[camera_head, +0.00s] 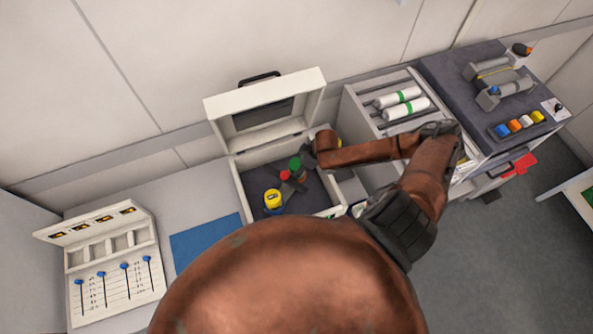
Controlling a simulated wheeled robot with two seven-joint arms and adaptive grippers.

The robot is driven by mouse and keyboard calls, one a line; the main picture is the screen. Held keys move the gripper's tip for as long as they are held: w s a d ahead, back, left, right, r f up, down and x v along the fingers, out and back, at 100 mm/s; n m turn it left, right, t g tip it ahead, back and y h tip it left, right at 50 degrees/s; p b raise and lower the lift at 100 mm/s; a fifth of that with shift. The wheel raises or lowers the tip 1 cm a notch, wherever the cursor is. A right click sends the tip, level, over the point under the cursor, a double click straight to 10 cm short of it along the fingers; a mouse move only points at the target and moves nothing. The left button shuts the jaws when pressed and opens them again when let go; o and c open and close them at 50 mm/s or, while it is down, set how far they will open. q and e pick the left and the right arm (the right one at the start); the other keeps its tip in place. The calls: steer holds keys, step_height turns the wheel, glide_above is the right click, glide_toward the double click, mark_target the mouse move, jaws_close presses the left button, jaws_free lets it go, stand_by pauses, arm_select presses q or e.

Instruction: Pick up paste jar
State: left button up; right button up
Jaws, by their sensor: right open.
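An open white case (237,190) with a dark lining stands in the middle. A jar with a yellow lid and blue lower body (273,201), which looks like the paste jar, stands upright in its front left part. A green-topped item (295,163) and a red-topped item (285,175) are behind and right of it. My right gripper (305,158) is open over the case's right side, close to the green-topped item and apart from the yellow-lidded jar. Its fingers are small and dark, and contact cannot be told. My left gripper is out of view.
The raised lid (310,98) stands behind the case. A blue mat (205,240) and a white rack with blue-knobbed sliders (115,265) are left. White rolls with green bands (405,104) lie in a right-hand tray.

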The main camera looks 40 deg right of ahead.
steer(key=shift+x, duration=1.1)
steer(key=shift+c, duration=0.7)
steer(key=c, duration=1.6)
steer(key=shift+w, duration=0.15)
steer(key=shift+c, duration=0.5)
steer(key=shift+r, duration=0.1)
